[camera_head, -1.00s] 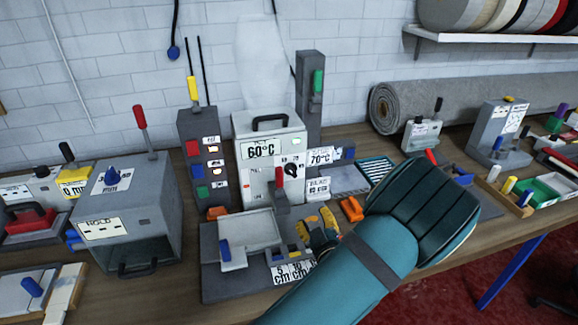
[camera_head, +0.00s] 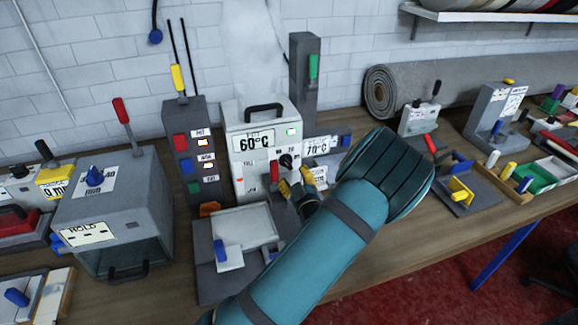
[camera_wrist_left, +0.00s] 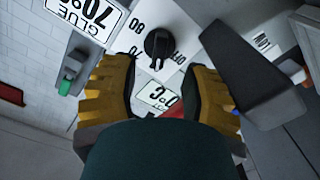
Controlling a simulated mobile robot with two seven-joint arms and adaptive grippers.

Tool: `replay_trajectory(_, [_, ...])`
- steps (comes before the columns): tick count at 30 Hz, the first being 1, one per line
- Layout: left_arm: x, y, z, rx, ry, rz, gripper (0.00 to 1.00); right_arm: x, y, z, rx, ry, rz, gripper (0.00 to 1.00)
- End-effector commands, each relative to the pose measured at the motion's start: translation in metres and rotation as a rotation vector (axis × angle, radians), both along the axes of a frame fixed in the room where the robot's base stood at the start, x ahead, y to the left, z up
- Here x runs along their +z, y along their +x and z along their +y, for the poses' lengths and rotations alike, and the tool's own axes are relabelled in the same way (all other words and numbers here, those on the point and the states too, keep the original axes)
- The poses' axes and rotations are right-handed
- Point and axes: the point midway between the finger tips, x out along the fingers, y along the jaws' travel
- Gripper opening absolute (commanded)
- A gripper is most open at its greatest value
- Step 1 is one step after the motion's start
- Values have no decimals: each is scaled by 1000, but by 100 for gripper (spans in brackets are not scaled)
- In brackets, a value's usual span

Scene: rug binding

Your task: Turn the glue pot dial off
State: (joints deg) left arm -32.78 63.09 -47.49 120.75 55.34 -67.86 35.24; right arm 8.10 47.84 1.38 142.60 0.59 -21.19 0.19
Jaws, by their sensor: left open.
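The glue pot (camera_head: 236,112) is a white box with a black top handle and a display reading 60°C. Its round black dial (camera_head: 287,160) is on the front face at the right. In the left wrist view the dial (camera_wrist_left: 158,44) sits on a white plate with numbers around it. My left gripper (camera_head: 293,181) has yellow fingers and is open, just in front of and below the dial. In the left wrist view the gripper (camera_wrist_left: 158,68) has one finger on each side, with the dial ahead between the tips and nothing held. My right gripper is not in view.
A grey post with coloured switches (camera_head: 187,128) stands left of the pot. A small press-like tool (camera_head: 240,262) lies in front. A 70°C label (camera_head: 318,150) is right of the dial. A grey oven-like box (camera_head: 115,210) stands further left.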

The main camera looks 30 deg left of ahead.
Motion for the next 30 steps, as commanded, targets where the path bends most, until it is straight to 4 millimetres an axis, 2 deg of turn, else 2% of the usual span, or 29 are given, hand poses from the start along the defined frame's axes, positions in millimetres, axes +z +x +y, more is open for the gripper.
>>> replay_trajectory(3, [0,14,17,2,1,-1,46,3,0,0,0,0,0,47])
replay_trajectory(9, [0,31,36,1,0,0,46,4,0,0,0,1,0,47])
replay_trajectory(23, [0,37,43,0,0,0,45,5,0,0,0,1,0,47])
replay_trajectory(24, [0,37,43,0,0,0,31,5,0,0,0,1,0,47])
replay_trajectory(27, [0,37,43,0,0,0,0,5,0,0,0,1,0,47])
replay_trajectory(30, [0,37,43,0,0,0,0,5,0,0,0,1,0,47])
